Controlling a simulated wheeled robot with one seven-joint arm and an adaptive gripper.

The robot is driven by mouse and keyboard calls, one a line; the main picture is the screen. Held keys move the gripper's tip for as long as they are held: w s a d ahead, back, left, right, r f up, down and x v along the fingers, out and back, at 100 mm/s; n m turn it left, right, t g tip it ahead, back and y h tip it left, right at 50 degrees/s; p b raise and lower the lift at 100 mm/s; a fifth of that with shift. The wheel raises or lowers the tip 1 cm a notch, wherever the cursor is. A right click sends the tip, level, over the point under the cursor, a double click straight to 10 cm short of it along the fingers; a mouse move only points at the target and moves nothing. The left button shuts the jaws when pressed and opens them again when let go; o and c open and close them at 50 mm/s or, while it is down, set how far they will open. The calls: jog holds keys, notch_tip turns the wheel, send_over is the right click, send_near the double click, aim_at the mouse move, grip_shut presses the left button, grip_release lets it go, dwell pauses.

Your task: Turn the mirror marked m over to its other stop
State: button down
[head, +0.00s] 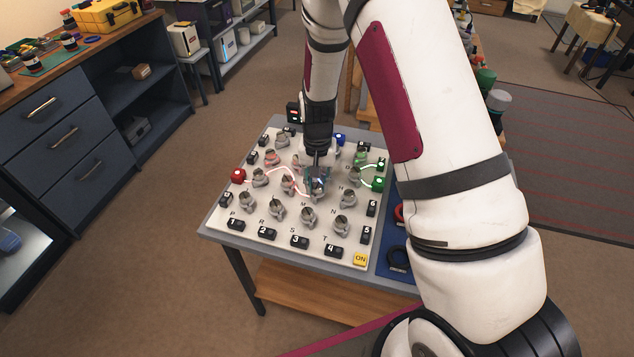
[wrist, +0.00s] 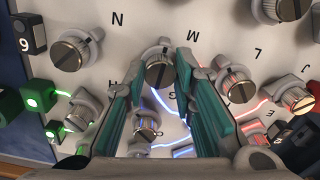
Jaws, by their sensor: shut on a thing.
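The mirror marked m (wrist: 159,72) is a grey knob with a slotted metal top, and the letter M is printed beside it on the white board. I cannot tell which stop the mirror rests against.
The white board (head: 215,222) carries several similar mirrors close around, including one beside N (wrist: 75,50) and one beside L (wrist: 236,84). A red block (head: 238,175), green blocks (head: 378,184) and a yellow ON button (head: 360,259) stand near its edges.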

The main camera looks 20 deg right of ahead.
aim_at(318, 185)
jog(key=n, duration=0.4)
jog(key=shift+n, duration=0.4)
jog(key=shift+n+b, duration=0.45)
jog(key=shift+n, duration=1.95)
jog(key=c, duration=1.3)
grip_release()
jog(key=shift+c, duration=0.2)
notch_tip(318, 185, up, 12)
